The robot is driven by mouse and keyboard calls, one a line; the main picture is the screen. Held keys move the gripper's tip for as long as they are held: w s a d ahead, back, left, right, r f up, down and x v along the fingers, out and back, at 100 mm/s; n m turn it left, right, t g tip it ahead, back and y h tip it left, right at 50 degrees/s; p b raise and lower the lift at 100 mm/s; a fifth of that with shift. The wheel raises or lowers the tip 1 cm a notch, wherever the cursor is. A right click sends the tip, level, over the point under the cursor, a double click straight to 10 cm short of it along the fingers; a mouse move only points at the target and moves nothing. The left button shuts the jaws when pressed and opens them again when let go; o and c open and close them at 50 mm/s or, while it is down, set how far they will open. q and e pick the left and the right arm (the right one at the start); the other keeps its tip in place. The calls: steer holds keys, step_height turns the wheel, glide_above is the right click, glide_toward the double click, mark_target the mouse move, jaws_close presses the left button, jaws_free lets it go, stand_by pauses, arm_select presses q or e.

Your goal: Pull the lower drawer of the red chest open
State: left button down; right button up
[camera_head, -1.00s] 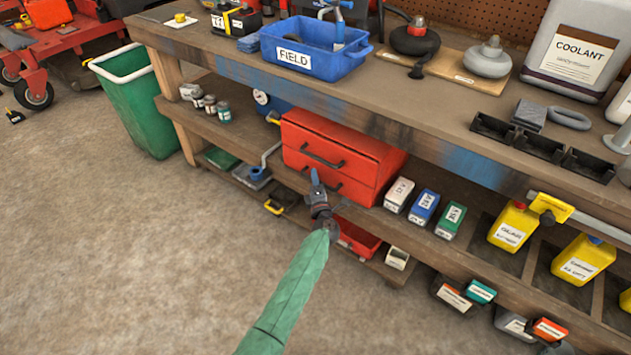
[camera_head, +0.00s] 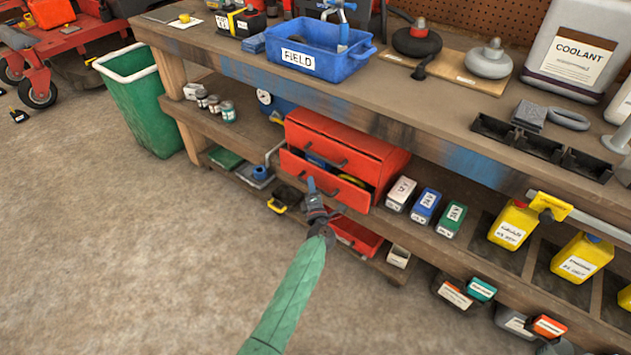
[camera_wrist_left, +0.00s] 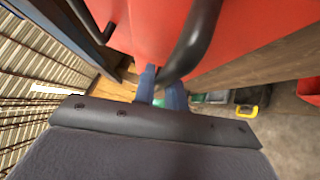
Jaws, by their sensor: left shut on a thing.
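The red chest (camera_head: 372,152) stands on the shelf under the bench. Its lower drawer (camera_head: 348,194) is part way out, and blue and yellow things show inside over its front. The upper drawer is shut, with a dark handle (camera_head: 322,149). My left gripper (camera_head: 311,186) is at the left part of the lower drawer's front. In the left wrist view its blue fingers (camera_wrist_left: 160,88) are shut on the dark bar handle (camera_wrist_left: 192,45) of the lower drawer. The exact grip is partly hidden. My right gripper is not in view.
A red bin (camera_head: 356,237) sits low below the drawer. White, blue and green boxes (camera_head: 425,206) stand right of the chest. A black and yellow tool (camera_head: 285,198) lies left of the gripper. The concrete floor (camera_head: 150,260) in front is clear.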

arm_select(q)
steer(key=s+a+p, duration=0.4)
steer(key=s+a, duration=0.6)
steer(key=s, duration=0.3)
steer(key=shift+s, duration=0.4)
